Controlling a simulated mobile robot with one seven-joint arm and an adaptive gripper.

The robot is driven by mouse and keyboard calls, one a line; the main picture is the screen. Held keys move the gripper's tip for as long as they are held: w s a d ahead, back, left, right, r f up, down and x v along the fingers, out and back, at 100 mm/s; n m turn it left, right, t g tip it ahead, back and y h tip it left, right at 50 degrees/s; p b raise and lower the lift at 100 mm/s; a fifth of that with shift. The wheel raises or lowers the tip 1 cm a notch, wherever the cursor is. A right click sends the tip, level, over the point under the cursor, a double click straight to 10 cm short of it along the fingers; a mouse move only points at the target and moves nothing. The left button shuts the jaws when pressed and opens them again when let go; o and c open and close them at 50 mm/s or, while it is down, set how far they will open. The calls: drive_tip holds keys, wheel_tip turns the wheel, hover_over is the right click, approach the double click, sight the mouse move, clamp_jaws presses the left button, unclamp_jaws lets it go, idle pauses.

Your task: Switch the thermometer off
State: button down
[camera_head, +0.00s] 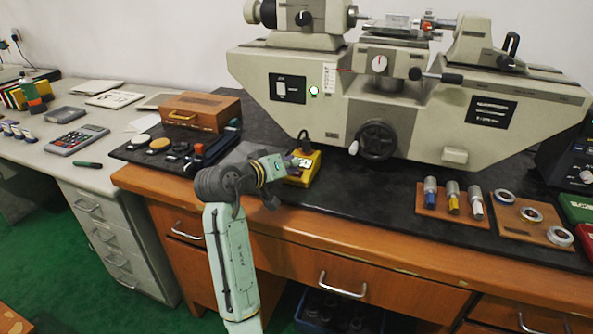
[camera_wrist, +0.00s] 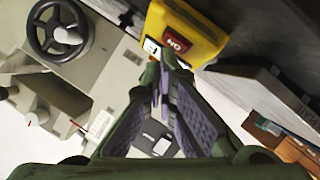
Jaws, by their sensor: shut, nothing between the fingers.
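The thermometer is a yellow box (camera_head: 306,170) on the dark mat, in front of the big measuring machine. In the wrist view the yellow box (camera_wrist: 200,38) fills the top middle. Its red switch (camera_wrist: 176,44) shows white lettering that looks like an upside-down "ON". A small white patch beside the switch is partly hidden by my fingers. My gripper (camera_head: 289,163) is at the box's left side in the head view. In the wrist view my gripper (camera_wrist: 164,68) is shut and empty, its fingertips close to the switch; I cannot tell whether they touch.
The measuring machine (camera_head: 410,115) with a handwheel (camera_head: 377,140) stands behind. A wooden case (camera_head: 201,111) and a tray of dark parts (camera_head: 160,150) are to the left. Plug gauges (camera_head: 453,203) and rings (camera_head: 531,214) lie on boards at right. Mat between is clear.

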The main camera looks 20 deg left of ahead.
drive_tip(key=shift+s+r, duration=0.1)
drive_tip(key=shift+r, duration=0.15)
drive_tip(key=s+r+p, duration=0.1)
drive_tip(key=r+p, duration=0.2)
drive_tip(key=s+r+p, duration=0.1)
drive_tip(key=r+p, duration=0.1)
drive_tip(key=shift+s+r, duration=0.15)
drive_tip(key=shift+s, duration=0.2)
drive_tip(key=c, duration=2.3)
unclamp_jaws()
